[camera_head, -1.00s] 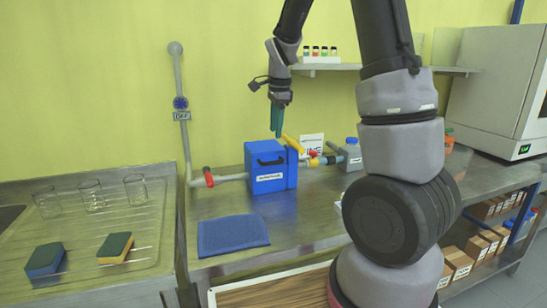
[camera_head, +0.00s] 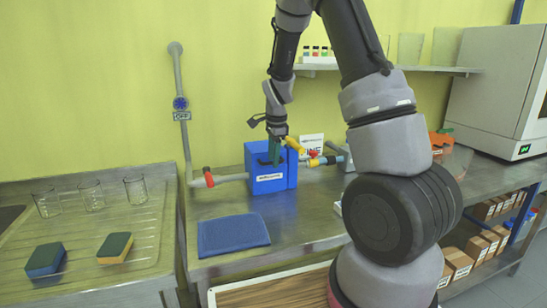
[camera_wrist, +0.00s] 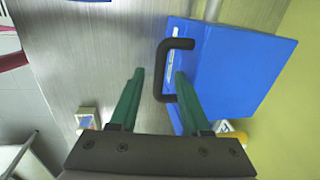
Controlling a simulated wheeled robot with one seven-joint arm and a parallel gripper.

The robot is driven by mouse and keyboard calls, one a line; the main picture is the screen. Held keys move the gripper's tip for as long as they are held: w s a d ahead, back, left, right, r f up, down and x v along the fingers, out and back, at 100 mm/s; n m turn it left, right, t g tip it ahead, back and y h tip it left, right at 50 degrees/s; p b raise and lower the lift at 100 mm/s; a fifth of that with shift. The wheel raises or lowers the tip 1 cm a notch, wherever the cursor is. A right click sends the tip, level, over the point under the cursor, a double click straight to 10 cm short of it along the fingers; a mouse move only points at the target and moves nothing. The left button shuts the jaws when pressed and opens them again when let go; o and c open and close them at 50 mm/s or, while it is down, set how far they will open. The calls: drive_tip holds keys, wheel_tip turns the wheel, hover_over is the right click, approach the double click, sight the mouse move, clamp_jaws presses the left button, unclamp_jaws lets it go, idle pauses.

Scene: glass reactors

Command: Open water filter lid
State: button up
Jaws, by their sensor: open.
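The water filter is a blue box (camera_head: 268,185) on the steel counter, with a white label on its front. Its blue lid fills the right of the wrist view (camera_wrist: 240,65) and looks shut. A black loop handle (camera_wrist: 161,62) sits on it. My gripper (camera_head: 273,160) is open with green fingers, pointing down over the box in the head view. In the wrist view my gripper (camera_wrist: 159,72) has one finger on each side of the handle's bar, the right one appearing within the loop. Contact cannot be told. In the head view my fingers mostly hide the handle.
A pipe with a red valve (camera_head: 208,177) joins the box on the left. A yellow valve handle (camera_head: 294,145) and more fittings stand at its right. A blue cloth (camera_head: 233,236) lies in front. A shelf with small bottles (camera_head: 315,52) hangs behind.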

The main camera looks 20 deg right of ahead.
clamp_jaws()
idle(1.4)
